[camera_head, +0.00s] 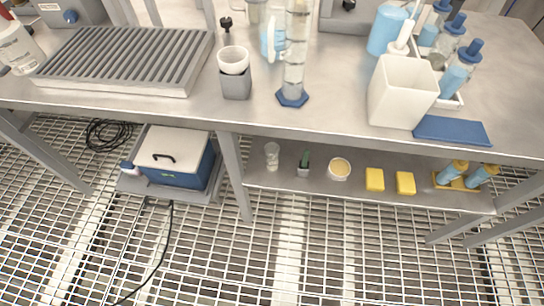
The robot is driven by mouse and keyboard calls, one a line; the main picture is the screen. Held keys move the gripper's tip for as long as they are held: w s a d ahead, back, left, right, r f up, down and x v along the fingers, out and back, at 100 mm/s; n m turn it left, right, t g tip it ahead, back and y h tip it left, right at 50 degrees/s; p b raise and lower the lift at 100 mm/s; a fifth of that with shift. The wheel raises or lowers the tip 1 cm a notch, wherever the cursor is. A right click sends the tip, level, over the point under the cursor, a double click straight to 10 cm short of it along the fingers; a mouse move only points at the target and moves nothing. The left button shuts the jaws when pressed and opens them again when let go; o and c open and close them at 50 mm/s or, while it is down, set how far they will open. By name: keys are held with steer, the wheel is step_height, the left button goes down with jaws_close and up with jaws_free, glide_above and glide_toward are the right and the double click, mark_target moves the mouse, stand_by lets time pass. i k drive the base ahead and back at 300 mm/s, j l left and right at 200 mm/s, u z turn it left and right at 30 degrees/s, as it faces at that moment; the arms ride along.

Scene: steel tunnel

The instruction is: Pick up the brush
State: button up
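I cannot pick out a brush with certainty. A white upright handle-like piece (402,38) shows just behind the rim of a square white container (403,92) near the table's front right. I cannot tell whether it stands in the container or behind it, or whether it is a brush. A small dark green upright item (304,160) on the lower shelf is too small to make out. My gripper is not in view.
The steel table (330,112) holds a ribbed grey rack (125,60), a grey cup holder (236,85), a tall glass cylinder (295,50), a blue pad (452,130) and bottles at right. The lower shelf (340,197) holds yellow blocks. A blue-white box (175,157) and cables lie below.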

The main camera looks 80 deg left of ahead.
mark_target(305, 155)
steer(key=u, duration=2.4)
steer(key=k+l+z, duration=0.25)
steer(key=z, duration=0.2)
steer(key=k+l+z, duration=0.3)
steer(key=z, duration=0.15)
